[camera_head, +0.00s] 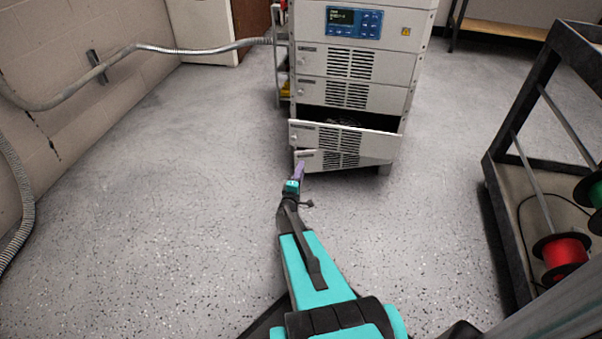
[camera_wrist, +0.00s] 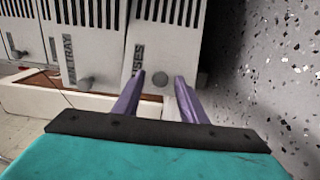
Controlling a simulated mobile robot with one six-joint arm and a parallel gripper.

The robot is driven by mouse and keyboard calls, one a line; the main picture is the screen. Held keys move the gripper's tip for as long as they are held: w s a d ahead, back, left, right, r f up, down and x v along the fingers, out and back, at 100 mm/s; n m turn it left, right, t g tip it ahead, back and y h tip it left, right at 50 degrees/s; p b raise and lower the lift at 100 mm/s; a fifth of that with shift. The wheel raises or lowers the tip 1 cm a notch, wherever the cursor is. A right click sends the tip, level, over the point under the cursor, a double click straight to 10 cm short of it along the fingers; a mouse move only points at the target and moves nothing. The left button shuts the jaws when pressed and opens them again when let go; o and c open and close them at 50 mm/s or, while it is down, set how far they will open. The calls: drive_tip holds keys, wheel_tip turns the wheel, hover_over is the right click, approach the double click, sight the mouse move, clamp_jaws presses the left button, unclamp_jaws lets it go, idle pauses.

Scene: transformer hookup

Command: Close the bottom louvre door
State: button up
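The grey cabinet (camera_head: 352,60) has stacked louvred doors on its front. The bottom louvre door (camera_head: 345,160) is low, just above the floor. In the wrist view it appears as a pale panel with slots, lettering ending in "SES" (camera_wrist: 138,62) and a round grey knob (camera_wrist: 160,80). The door above it, lettered "TRAY" (camera_wrist: 72,60), stands out from the cabinet with a dark gap above it in the head view. My gripper (camera_wrist: 160,77) has its purple fingers apart, one on each side of the bottom door's knob. Whether they touch it is unclear. The bottom door's exact angle is hard to tell.
A dark cart (camera_head: 500,175) with a red spool (camera_head: 563,252) stands on the right. A grey hose (camera_head: 120,55) runs along the left wall to the cabinet. The speckled floor (camera_head: 170,220) is clear on the left and between cabinet and cart.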

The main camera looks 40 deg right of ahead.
drive_tip(key=shift+w+d, duration=0.15)
drive_tip(key=shift+d, duration=0.1)
drive_tip(key=shift+c, duration=0.4)
